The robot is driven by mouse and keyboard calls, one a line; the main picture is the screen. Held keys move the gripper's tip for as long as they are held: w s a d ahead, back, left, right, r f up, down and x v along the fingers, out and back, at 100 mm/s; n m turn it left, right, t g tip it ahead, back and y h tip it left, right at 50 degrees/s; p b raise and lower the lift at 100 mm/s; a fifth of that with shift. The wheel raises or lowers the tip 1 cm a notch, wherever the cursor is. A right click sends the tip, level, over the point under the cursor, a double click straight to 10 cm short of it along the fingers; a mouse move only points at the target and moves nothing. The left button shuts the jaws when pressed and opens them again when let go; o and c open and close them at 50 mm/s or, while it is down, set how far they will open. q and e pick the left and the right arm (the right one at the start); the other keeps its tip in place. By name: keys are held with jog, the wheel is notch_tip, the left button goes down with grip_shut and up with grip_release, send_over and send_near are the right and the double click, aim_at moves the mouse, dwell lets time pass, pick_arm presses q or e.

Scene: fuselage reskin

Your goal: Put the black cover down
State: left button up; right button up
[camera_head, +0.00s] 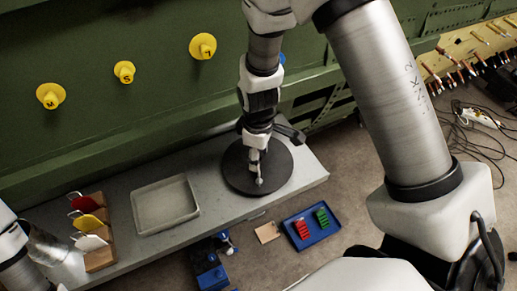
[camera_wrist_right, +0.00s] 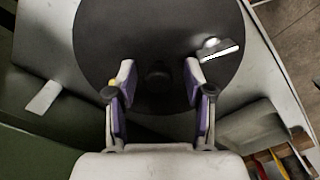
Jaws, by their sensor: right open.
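The black cover (camera_head: 284,172) is a flat round disc lying on the grey bench top, toward its right end. In the right wrist view the cover (camera_wrist_right: 150,28) fills the top middle, with a small dark knob (camera_wrist_right: 158,76) at its centre. My right gripper (camera_head: 258,180) is above the cover and hides part of it. In the right wrist view my right gripper's fingers (camera_wrist_right: 160,80) are spread apart, one on each side of the knob, with nothing held between them. Part of my left arm shows at the left edge; its gripper cannot be made out.
A pale empty tray (camera_head: 165,204) stands left of the cover. A rack with red, yellow and white pieces (camera_head: 92,232) is farther left. A blue tray (camera_head: 311,228) with red and green blocks lies below right. The green fuselage wall (camera_head: 120,100) with yellow knobs rises behind.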

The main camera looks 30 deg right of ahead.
jog(key=shift+w+r, duration=0.15)
jog(key=shift+r, duration=0.3)
notch_tip(320, 180, up, 11)
jog(key=b, duration=0.2)
